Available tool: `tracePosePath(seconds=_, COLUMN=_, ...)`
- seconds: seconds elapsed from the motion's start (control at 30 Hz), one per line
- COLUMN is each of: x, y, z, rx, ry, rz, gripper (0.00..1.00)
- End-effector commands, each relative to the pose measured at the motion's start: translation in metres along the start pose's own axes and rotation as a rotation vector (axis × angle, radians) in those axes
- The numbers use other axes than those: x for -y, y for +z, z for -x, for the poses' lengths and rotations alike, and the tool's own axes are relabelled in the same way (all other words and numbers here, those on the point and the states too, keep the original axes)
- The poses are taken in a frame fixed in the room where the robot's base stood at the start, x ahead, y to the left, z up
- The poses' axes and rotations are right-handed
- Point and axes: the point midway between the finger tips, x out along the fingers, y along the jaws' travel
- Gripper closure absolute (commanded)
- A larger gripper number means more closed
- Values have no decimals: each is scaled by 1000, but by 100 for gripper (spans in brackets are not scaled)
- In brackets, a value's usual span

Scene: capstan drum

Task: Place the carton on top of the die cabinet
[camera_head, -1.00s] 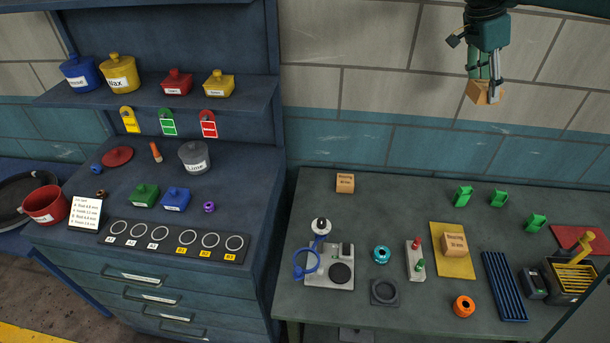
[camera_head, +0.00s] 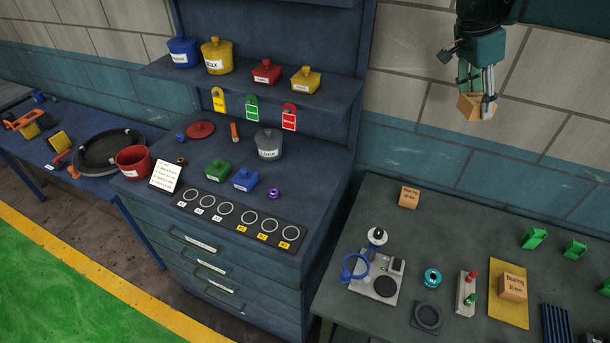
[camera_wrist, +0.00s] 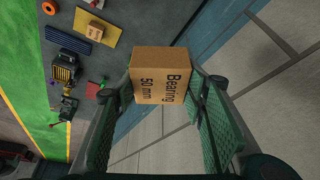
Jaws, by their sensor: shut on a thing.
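My gripper (camera_head: 477,105) is shut on a tan carton (camera_head: 468,107), high in front of the wall and above the back of the grey bench. In the wrist view the carton (camera_wrist: 160,75) reads "Bearing 50 mm" and sits between the two green fingers (camera_wrist: 165,105), tilted in the picture. The dark blue drawer cabinet (camera_head: 318,185), which appears to be the die cabinet, stands left of the gripper. Its worktop carries a ring board, lidded tins and a note card. Bare top shows at its right side.
A shelf (camera_head: 330,92) with several lidded pots and hanging tags spans the cabinet's back. Its side panel (camera_head: 362,90) stands between the shelf and my gripper. The grey bench (camera_head: 385,205) holds two other cartons (camera_head: 409,197) (camera_head: 513,288), a scale and green blocks.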

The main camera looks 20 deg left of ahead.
Motion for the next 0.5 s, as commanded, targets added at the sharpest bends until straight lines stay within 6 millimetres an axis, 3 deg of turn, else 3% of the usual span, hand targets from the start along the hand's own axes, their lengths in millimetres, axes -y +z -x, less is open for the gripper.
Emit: tracePosePath(seconds=0.5, x=37, y=126, z=54, rx=0, ry=-73, rz=177, gripper=75)
